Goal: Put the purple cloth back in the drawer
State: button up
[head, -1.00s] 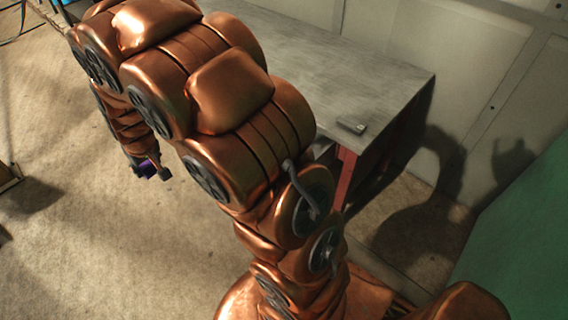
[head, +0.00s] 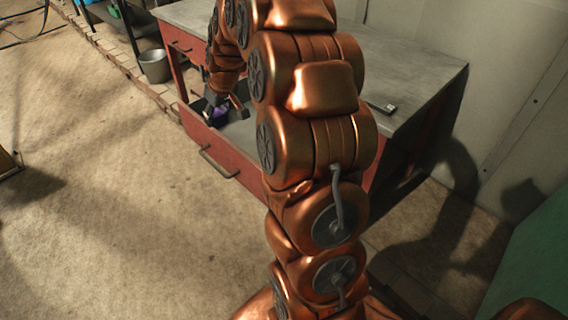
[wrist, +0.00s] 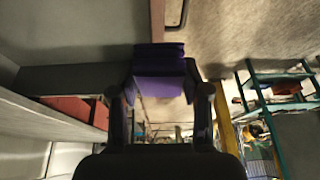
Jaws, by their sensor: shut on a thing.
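The purple cloth (head: 220,114) is held at the end of my gripper (head: 224,106), which is shut on it. In the wrist view the folded cloth (wrist: 160,72) sits between the two dark fingers. The red drawer (head: 205,150) under the workbench is pulled out, with a metal handle on its front. The gripper and cloth are over the open drawer, near its left end and front wall. In the wrist view the grey drawer inside (wrist: 70,30) lies left of the cloth. I cannot tell whether the cloth touches the drawer floor. My arm hides the drawer's right part.
The grey workbench top (head: 430,75) is above the drawer, with a small dark object (head: 382,107) on it. A grey bucket (head: 154,66) stands left of the bench. The floor (head: 110,200) in front is clear. A green panel (head: 530,250) is at right.

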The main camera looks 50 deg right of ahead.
jog(key=s+d+f+b, duration=0.4)
jog(key=s+d+b, duration=0.15)
jog(key=d, duration=0.35)
jog(key=s+d+f+b, duration=0.45)
jog(key=d+b, duration=0.25)
jog(key=d, duration=0.2)
jog(key=shift+w+a+f+b, duration=0.1)
jog(key=shift+w+f, duration=0.1)
jog(key=shift+f, duration=1.35)
jog(key=shift+w+d+f+b, duration=0.1)
jog(key=shift+w+f+b, duration=0.05)
jog(key=shift+f, duration=1.45)
jog(key=shift+w+a+f+b, duration=0.1)
jog(key=shift+w+f, duration=0.1)
jog(key=shift+f, duration=1.35)
jog(key=shift+f, duration=0.15)
jog(key=o, duration=1.1)
jog(key=v, duration=1.2)
jog(key=shift+s+a, duration=0.1)
jog(key=shift+a, duration=0.15)
